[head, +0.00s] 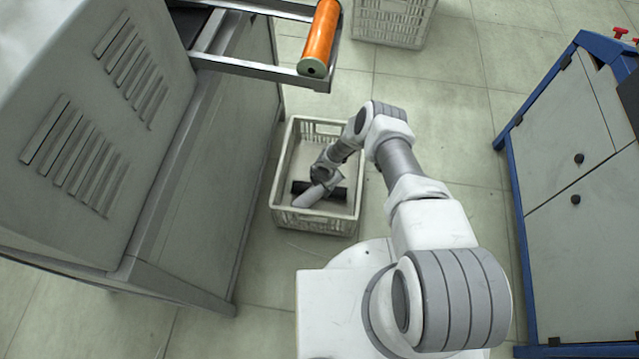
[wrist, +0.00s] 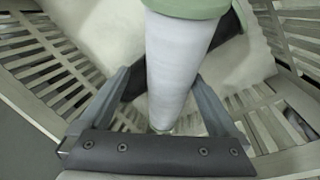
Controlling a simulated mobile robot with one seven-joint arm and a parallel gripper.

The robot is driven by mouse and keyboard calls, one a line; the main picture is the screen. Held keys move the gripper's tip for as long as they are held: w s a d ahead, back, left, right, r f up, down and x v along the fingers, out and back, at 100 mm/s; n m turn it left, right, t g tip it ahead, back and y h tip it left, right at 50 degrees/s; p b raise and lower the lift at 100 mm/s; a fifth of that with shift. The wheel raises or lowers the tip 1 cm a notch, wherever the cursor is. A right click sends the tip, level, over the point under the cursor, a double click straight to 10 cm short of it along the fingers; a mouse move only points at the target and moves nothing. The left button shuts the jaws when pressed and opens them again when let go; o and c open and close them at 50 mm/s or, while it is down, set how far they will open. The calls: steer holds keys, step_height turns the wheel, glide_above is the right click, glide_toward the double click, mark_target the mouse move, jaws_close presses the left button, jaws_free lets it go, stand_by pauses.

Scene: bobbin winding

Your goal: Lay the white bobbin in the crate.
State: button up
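The white bobbin (head: 309,197) is inside the crate (head: 314,223), at its near left part, next to my gripper (head: 322,178). In the wrist view the bobbin (wrist: 178,62) runs tilted between my two fingers (wrist: 163,85). A pale green end shows at the top and its narrow end is near my palm. A gap shows between the left finger and the bobbin. The right finger is close against its side, and contact there is unclear. A dark bobbin (head: 341,193) lies across the crate behind the white one and is partly hidden.
A grey machine (head: 190,190) stands close on the left, with an orange bobbin (head: 321,38) on its metal frame above the crate. Another crate (head: 392,22) stands at the back. A blue-framed cabinet (head: 575,215) is on the right. Floor right of the crate is clear.

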stand_by(0.4)
steer(key=shift+r, duration=0.45)
step_height(320, 180, up, 12)
steer(key=s+d+p, duration=0.1)
steer(key=s+p, duration=0.1)
steer(key=p, duration=1)
steer(key=shift+d+p, duration=0.15)
steer(key=shift+p, duration=0.15)
steer(key=shift+f, duration=0.1)
